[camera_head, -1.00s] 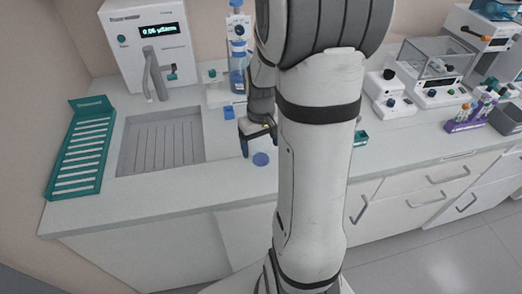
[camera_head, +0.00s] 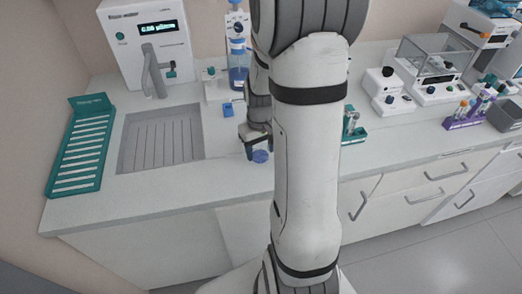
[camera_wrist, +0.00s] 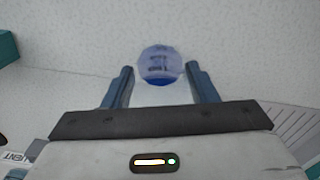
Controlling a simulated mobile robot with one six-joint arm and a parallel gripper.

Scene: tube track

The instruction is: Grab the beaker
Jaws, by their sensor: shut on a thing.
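The beaker (camera_wrist: 159,62), a small round vessel with blue in it, sits between the two blue-grey fingers of my gripper (camera_wrist: 160,74) in the wrist view. My gripper is shut on it. Whether the beaker still touches the bench I cannot tell.
A sink (camera_head: 160,140) lies left of my gripper, with a teal rack (camera_head: 80,150) beyond it. A dispenser with a blue bottle (camera_head: 238,75) stands behind. A small teal rack (camera_head: 352,125) is just right of my arm. The bench front is clear.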

